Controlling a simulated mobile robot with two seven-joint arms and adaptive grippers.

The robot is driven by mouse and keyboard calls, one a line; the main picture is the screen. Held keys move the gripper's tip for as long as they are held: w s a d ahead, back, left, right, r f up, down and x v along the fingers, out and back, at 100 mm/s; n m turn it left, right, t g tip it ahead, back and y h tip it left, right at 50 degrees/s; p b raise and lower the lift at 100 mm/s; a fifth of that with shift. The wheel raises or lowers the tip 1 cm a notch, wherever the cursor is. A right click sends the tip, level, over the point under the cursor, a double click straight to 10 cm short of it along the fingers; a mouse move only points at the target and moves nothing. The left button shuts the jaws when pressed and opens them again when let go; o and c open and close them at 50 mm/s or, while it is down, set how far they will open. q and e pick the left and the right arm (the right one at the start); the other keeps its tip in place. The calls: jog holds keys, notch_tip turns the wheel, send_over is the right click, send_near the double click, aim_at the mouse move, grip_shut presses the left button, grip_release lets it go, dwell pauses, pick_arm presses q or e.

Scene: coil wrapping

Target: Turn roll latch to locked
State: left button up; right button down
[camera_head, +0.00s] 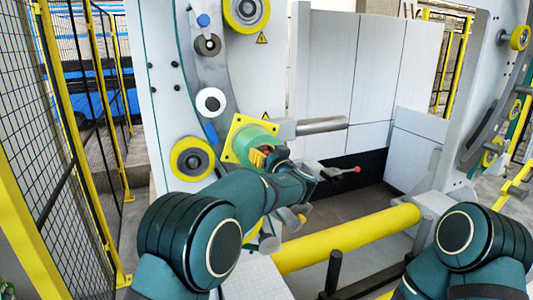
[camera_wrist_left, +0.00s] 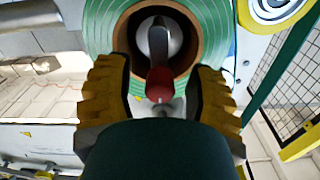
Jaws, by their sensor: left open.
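The roll latch (camera_wrist_left: 159,48) is a metal lever with a red knob (camera_wrist_left: 160,86) in the left wrist view. It stands in front of the brown core of the green roll (camera_wrist_left: 95,30). The roll (camera_head: 253,139) also shows in the head view, on a yellow square plate (camera_head: 240,121). My left gripper (camera_head: 262,156) is at the roll's face. Its yellow-padded fingers (camera_wrist_left: 161,88) are open, one on each side of the red knob, with gaps between. My arm partly hides the roll in the head view. My right gripper is out of view.
A metal bar (camera_head: 320,126) juts right beside the roll. A yellow horizontal roller (camera_head: 350,238) crosses in front. Yellow-ringed rollers (camera_head: 192,159) line the curved frame at left. A mesh fence (camera_head: 60,130) stands further left.

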pick_arm(q)
jog(key=shift+c, duration=0.4)
grip_shut()
